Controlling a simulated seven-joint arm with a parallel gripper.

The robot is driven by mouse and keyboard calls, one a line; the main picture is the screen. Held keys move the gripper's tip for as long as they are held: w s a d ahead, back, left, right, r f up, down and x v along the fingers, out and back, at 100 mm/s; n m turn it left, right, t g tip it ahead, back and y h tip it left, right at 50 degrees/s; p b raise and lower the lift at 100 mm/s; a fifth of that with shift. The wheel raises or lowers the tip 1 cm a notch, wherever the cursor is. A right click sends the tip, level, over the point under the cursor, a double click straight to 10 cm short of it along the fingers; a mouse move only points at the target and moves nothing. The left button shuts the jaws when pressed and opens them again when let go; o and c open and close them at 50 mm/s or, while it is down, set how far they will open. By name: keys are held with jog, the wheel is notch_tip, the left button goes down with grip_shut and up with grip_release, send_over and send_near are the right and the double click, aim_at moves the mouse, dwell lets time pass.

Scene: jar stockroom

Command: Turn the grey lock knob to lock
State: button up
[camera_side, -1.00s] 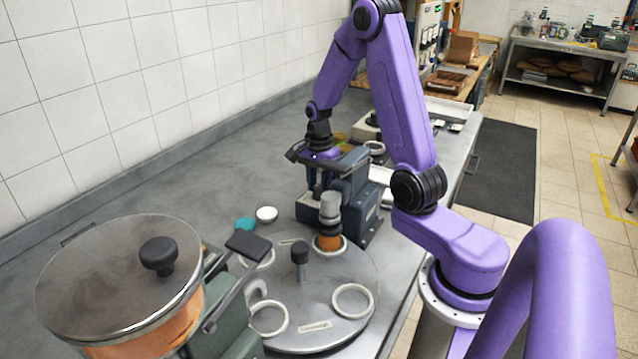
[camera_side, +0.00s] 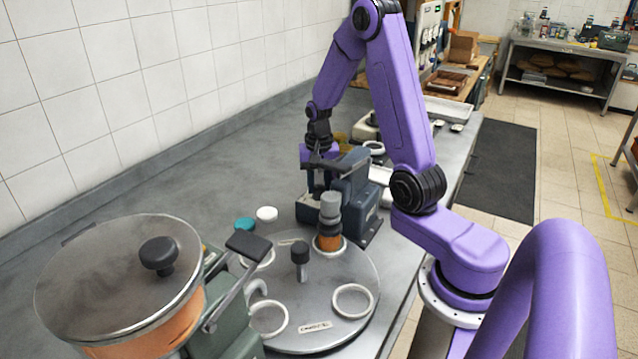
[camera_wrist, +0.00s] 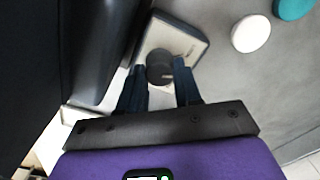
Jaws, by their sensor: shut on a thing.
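The dark grey round lock knob (camera_wrist: 160,66) sits on a light grey labelled base (camera_wrist: 185,42) in the wrist view. My gripper (camera_wrist: 161,80) is over it, with one finger on each side, shut on the knob. In the side view my gripper (camera_side: 320,188) points down beside the blue-grey machine (camera_side: 352,182), behind the jar. The knob cannot be made out in the side view, and its lock marking is not readable.
A grey-capped orange jar (camera_side: 329,238) stands on the round turntable (camera_side: 345,268), close in front of my gripper. White (camera_side: 267,213) and teal (camera_side: 245,224) lids lie left of the machine. A large lidded pot (camera_side: 120,270) is at the front left. The bench along the wall is clear.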

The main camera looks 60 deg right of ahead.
aim_at(319, 186)
jog(key=shift+n, duration=0.6)
jog(key=o, duration=1)
jog(key=shift+o, duration=0.2)
notch_tip(319, 186, up, 18)
jog(key=shift+f, duration=0.25)
